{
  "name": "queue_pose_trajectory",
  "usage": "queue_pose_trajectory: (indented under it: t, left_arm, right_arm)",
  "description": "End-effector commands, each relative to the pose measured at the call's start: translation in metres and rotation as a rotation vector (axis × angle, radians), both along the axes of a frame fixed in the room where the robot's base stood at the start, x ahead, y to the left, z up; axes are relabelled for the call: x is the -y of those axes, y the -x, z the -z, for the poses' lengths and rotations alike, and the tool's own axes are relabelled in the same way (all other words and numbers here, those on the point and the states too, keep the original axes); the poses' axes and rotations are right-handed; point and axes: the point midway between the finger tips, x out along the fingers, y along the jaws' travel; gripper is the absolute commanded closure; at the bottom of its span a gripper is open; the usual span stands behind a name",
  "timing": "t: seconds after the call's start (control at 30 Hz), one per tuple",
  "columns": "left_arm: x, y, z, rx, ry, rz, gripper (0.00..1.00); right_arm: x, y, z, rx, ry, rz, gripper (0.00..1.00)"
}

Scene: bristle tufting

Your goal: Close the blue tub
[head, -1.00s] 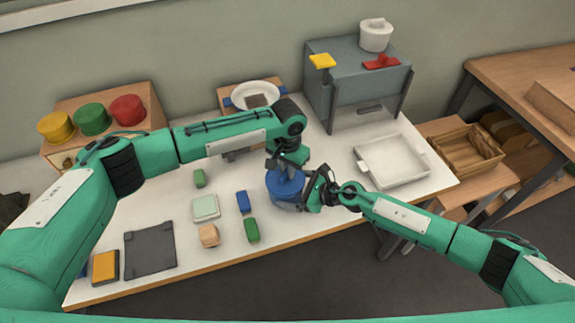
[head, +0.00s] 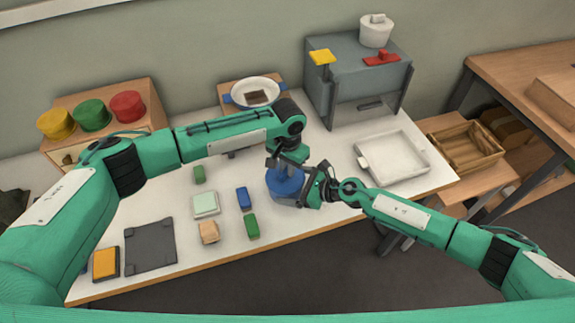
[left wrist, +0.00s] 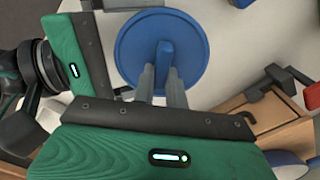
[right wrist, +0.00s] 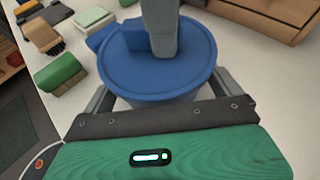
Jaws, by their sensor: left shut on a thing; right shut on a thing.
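The blue tub (head: 284,202) stands on the white table with a round blue lid (right wrist: 150,72) over its top. The left wrist view looks down on the lid (left wrist: 140,55) and its raised bar handle (left wrist: 165,62). My left gripper (head: 287,170) comes down from above, its fingers shut on the handle. My right gripper (head: 312,192) is at the tub's right side, its fingers on either side of the pale body (right wrist: 185,97) below the lid. The lid looks level and close on the rim; the left fingers hide part of it, and I cannot tell if it is fully seated.
A white tray (head: 392,158) is at right. A grey cabinet (head: 350,90) stands behind.

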Motion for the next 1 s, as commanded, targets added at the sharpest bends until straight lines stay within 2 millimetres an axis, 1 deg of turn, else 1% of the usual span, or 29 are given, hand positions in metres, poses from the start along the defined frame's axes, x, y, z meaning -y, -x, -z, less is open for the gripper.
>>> queue_pose_trajectory:
  t: [0.2,0.23,0.33,0.37,0.63,0.73,0.87,1.0]
  left_arm:
    - [0.0,0.0,0.005,-0.001,0.0,-0.001,1.0]
    - [0.0,0.0,0.005,-0.001,0.0,-0.001,0.83]
    - [0.0,0.0,0.005,-0.001,0.001,0.0,0.63]
    - [0.0,0.0,0.005,-0.001,0.001,0.0,0.61]
    - [0.0,0.0,0.004,-0.001,0.001,0.0,0.61]
    - [0.0,0.0,-0.003,0.001,0.002,0.001,0.61]
    - [0.0,-0.001,-0.023,0.002,0.003,0.001,0.61]
    - [0.0,-0.001,-0.054,0.002,0.003,0.0,0.61]
  right_arm:
    - [0.0,0.0,0.0,0.0,-0.001,0.0,0.46]
    - [0.0,0.0,0.0,0.0,-0.001,0.0,0.46]
    - [0.0,0.0,0.0,0.0,-0.001,0.0,0.46]
    - [0.0,0.0,0.0,0.0,-0.001,0.0,0.46]
    - [0.0,0.0,0.0,0.0,-0.001,0.0,0.46]
    - [0.0,0.0,0.0,0.0,-0.001,0.0,0.46]
    - [0.0,0.0,0.0,0.0,0.0,0.0,0.46]
    - [0.0,0.0,0.0,0.0,0.0,0.0,0.46]
